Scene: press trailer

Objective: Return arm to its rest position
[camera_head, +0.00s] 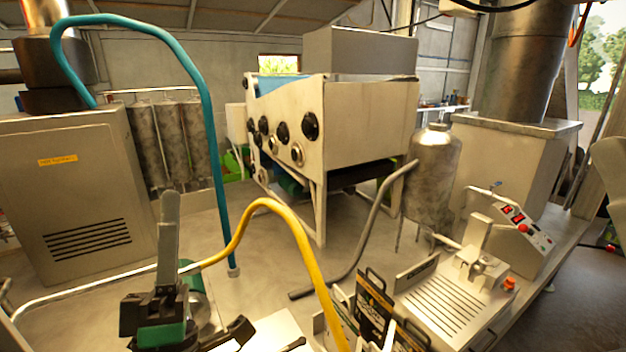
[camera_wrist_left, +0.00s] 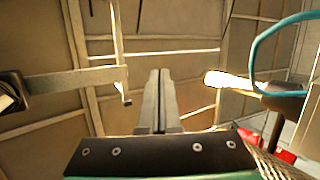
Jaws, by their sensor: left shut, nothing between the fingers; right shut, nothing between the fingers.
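My left gripper (camera_head: 170,198) stands upright at the lower left of the head view, in front of the grey cabinet. Its black and green body is at the bottom and its long grey fingers point up. In the left wrist view the two fingers of this gripper (camera_wrist_left: 160,76) lie side by side, closed, with nothing between them. They point toward the ceiling and wall panels. The tips touch nothing that I can see. I cannot make out my right gripper in either view.
A yellow hose (camera_head: 292,232) arches just right of my left gripper, and a teal hose (camera_head: 213,130) hangs behind it. The grey cabinet (camera_head: 85,200) stands at left. A press machine (camera_head: 450,300) and black printed bags (camera_head: 374,312) are at lower right. Open floor (camera_head: 270,270) lies mid-view.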

